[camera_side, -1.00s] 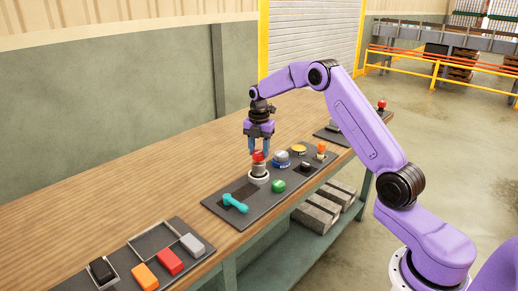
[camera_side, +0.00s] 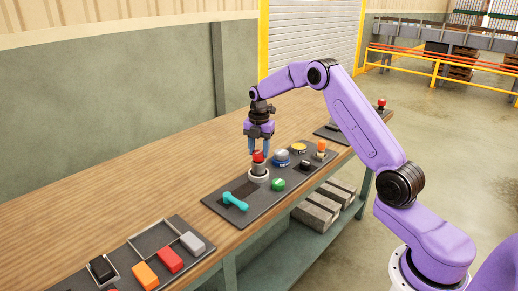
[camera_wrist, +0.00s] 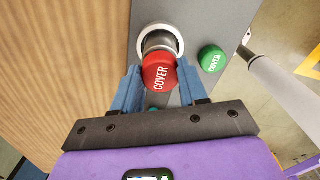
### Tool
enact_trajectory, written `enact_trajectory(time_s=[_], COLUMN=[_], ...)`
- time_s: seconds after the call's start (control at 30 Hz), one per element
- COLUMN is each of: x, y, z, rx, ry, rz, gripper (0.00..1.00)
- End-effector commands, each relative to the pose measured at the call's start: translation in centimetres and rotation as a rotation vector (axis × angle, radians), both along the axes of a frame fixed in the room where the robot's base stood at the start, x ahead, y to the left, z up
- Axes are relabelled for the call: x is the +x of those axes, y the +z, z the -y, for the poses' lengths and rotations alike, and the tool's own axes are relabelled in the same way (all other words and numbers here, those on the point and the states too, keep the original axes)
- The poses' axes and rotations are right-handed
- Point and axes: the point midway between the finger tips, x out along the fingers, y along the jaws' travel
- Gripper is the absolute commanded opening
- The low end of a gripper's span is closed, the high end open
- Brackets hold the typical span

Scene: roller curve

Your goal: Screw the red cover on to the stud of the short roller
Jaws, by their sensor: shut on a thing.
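The red cover (camera_side: 258,156), marked COVER, is between the fingertips of my gripper (camera_side: 259,150). In the wrist view my gripper (camera_wrist: 160,77) has its blue fingers shut on the sides of the red cover (camera_wrist: 159,75). The cover sits over the top end of the upright grey roller (camera_side: 259,169). The roller stands in a white ring holder (camera_side: 259,179) on the dark mat; the roller (camera_wrist: 159,42) also shows in the wrist view. The stud is hidden under the cover, and I cannot tell how far the cover is on.
A green cover (camera_side: 278,184) lies right of the roller and a teal tool (camera_side: 235,201) left of it. A blue-and-white part (camera_side: 281,159), a yellow disc (camera_side: 299,148) and an orange-topped part (camera_side: 321,149) stand behind. Blocks lie on the front tray (camera_side: 135,247). The left tabletop is clear.

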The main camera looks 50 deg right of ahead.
Motion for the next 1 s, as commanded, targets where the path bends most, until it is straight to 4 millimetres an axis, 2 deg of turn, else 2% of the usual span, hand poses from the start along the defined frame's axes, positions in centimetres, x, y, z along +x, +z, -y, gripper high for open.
enact_trajectory(time_s=[0.23,0.7,1.0], x=[0.01,0.13,0.26], y=[0.03,0.11,0.18], z=[-0.01,-0.08,-0.03], rx=[0.0,0.0,0.001], ry=[-0.055,-0.581,-0.652], rz=[0.0,0.006,0.011], gripper=[0.14,0.14,0.14])
